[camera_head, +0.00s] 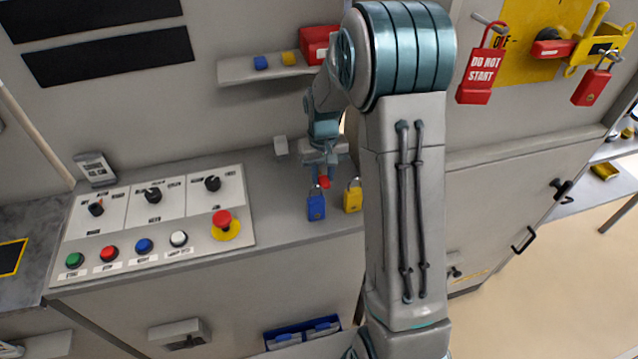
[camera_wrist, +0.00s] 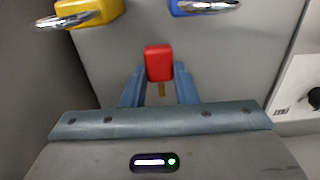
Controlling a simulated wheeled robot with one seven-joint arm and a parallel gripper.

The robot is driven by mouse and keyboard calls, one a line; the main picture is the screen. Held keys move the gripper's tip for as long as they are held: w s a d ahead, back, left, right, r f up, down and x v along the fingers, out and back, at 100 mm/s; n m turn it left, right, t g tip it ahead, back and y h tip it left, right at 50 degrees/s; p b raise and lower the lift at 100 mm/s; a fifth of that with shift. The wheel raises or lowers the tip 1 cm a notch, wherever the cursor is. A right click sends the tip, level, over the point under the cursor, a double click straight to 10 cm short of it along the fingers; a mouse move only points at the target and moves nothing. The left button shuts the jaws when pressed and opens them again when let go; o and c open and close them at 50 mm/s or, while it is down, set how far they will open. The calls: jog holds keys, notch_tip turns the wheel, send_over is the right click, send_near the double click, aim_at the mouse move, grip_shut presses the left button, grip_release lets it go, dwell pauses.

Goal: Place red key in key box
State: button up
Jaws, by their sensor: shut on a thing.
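The red key (camera_wrist: 159,63) sits between the two fingers of my gripper (camera_wrist: 159,84), its red head out past the fingertips and a short brass-coloured part behind. In the head view the red key (camera_head: 324,182) shows at the end of my gripper (camera_head: 321,174), above the grey counter near the blue padlock. A red box (camera_head: 316,45), which looks like the key box, stands at the right of the wall shelf. My arm is close in front of its right side, and its opening cannot be made out.
A blue key (camera_head: 261,62) and a yellow key (camera_head: 290,58) lie on the shelf (camera_head: 240,73). A blue padlock (camera_head: 317,207) and a yellow padlock (camera_head: 353,198) stand on the counter. A control panel (camera_head: 150,220) is left. Red padlocks (camera_head: 476,80) hang upper right.

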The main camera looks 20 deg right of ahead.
aim_at(322, 186)
jog(key=shift+f+p, duration=0.4)
jog(key=shift+f, duration=2.05)
jog(key=shift+f, duration=0.1)
jog(key=shift+f, duration=0.15)
jog(key=o, duration=1)
jog(key=shift+o, duration=0.2)
jog(key=shift+r, duration=0.25)
